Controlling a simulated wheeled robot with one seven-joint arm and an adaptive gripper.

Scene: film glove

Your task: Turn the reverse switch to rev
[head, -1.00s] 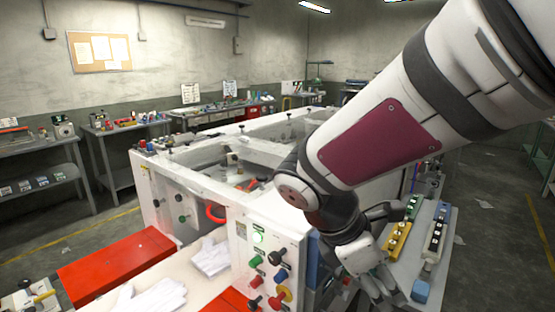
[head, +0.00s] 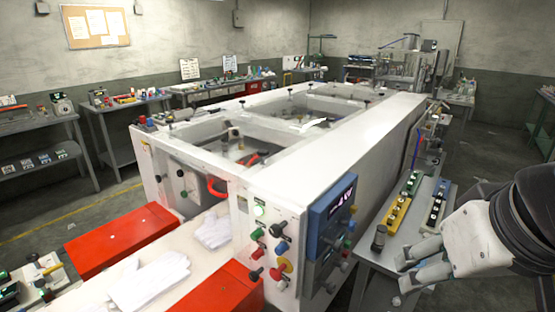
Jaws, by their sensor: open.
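A white control panel (head: 242,232) is on the near end of the large white machine. It carries a lit green lamp (head: 259,210), a green knob (head: 257,234), black knobs (head: 279,229), red knobs (head: 254,253) and a red knob on a yellow base (head: 281,266). A blue panel (head: 326,222) with a lit display is round the corner, with more small controls beside and below it. I cannot read the labels, so I cannot tell which control is the reverse switch or how it is set. My gripper (head: 405,271) is open and empty, right of the panels, touching none of them.
A grey side table (head: 375,254) stands right of the machine, under and behind my gripper. It holds a yellow switch box (head: 397,210), a dark switch box (head: 434,210) and a dark cylinder (head: 379,238). White gloves (head: 150,283) and red covers (head: 118,241) lie at the front left.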

